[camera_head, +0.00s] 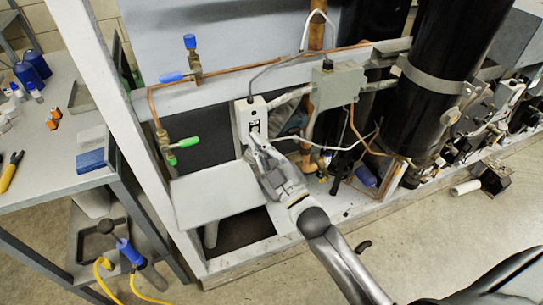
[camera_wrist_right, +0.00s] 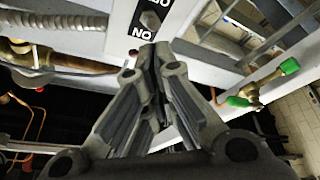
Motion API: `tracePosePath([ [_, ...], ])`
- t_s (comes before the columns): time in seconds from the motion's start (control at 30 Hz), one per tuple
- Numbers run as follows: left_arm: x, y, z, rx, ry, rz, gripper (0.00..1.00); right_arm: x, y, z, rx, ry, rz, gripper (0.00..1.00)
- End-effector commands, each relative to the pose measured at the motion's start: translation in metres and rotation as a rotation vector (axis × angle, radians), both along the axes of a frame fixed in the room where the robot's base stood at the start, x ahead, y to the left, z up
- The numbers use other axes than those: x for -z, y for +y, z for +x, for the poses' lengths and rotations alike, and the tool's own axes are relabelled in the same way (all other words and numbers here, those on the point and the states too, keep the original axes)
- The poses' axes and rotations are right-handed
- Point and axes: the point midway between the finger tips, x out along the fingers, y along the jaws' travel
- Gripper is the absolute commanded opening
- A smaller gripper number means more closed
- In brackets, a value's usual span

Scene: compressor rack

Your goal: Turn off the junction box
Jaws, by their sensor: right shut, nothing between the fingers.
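The junction box appears to be the narrow white box (camera_head: 242,122) with a dark switch, mounted upright on the rack frame in the head view. In the right wrist view its white face (camera_wrist_right: 172,14) shows at the top, with a dark toggle (camera_wrist_right: 150,20) and letters reading "NO" below it. My right gripper (camera_head: 255,143) is shut and empty, its fingertips at the lower part of the box's face. In the wrist view the closed fingertips (camera_wrist_right: 152,52) lie just below the lettering; I cannot tell whether they touch. My left gripper is not in view.
A grey box (camera_head: 338,86) with cables and copper pipes stands right of the white box. A green-handled valve (camera_head: 184,144) and blue-handled valves (camera_head: 172,77) are at left. A grey shelf plate (camera_head: 220,194) lies below. Black cylinders (camera_head: 443,75) stand at right.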

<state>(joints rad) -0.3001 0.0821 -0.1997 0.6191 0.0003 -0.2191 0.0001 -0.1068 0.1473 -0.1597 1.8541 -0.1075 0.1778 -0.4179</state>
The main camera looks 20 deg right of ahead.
Motion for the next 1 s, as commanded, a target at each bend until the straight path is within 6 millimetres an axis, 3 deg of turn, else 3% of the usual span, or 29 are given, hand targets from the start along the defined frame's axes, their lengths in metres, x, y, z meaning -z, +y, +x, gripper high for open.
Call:
tracePosePath([
  [0.3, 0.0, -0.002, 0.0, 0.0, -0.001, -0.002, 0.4, 0.022, -0.014, -0.059, 0.0, 0.005, -0.001, 0.0],
  [0.5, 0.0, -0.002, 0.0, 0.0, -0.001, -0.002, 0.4, 0.031, -0.021, -0.086, 0.001, 0.003, -0.001, 0.0],
  [0.7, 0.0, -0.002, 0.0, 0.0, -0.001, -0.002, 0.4, 0.035, -0.024, -0.097, 0.001, 0.001, -0.001, 0.0],
  [1.0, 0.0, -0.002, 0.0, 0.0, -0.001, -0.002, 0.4, 0.035, -0.024, -0.097, 0.001, 0.001, -0.001, 0.0],
])
